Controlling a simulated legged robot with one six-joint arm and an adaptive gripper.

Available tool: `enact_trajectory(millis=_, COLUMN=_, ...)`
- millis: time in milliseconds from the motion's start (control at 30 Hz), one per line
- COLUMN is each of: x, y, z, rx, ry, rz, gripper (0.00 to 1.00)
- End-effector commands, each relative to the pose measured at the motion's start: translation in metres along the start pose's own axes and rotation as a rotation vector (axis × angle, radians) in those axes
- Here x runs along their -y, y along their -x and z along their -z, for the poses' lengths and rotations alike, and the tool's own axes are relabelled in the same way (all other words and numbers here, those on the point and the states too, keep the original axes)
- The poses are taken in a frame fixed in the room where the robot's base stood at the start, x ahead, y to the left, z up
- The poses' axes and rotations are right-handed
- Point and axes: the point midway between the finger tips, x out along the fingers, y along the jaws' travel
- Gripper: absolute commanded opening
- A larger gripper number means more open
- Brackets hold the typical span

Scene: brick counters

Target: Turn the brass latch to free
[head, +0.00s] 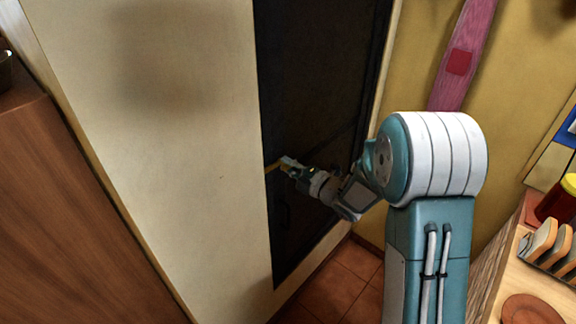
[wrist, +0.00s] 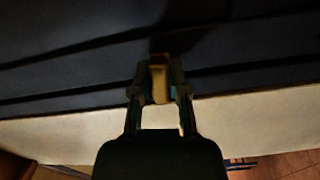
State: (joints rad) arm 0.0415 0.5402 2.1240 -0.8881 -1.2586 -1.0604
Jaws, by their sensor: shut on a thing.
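The brass latch (head: 272,167) shows in the head view as a short yellow bar at the left edge of the dark door (head: 305,75). My gripper (head: 287,165) is at the latch, its fingers over the bar's right part. In the wrist view the latch (wrist: 159,84) sits between the two fingertips of my gripper (wrist: 159,92), which are shut on it. The dark door fills the upper part of the wrist view. The fingers and shadow hide part of the latch, and its exact angle is hard to tell.
A cream wall panel (head: 190,150) stands left of the door. A wooden cabinet (head: 75,220) is at the far left. A counter (head: 545,285) with a rack of sliced bread (head: 545,240) and a brown plate (head: 531,308) is at the right. Tiled floor (head: 335,285) shows below the door.

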Motion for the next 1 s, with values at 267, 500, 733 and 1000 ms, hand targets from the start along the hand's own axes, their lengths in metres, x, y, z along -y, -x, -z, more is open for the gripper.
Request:
enact_trajectory(millis=267, x=0.0047, y=0.0009, z=0.0001, rx=0.003, ry=-0.247, rz=0.011, gripper=0.0)
enact_trajectory(millis=500, x=0.0053, y=0.0011, z=0.0002, rx=0.005, ry=-0.476, rz=0.012, gripper=0.0)
enact_trajectory(millis=733, x=0.0058, y=0.0012, z=0.0003, rx=0.007, ry=-0.695, rz=0.012, gripper=0.0)
enact_trajectory(millis=1000, x=0.0063, y=0.0013, z=0.0004, rx=0.009, ry=-0.952, rz=0.012, gripper=0.0)
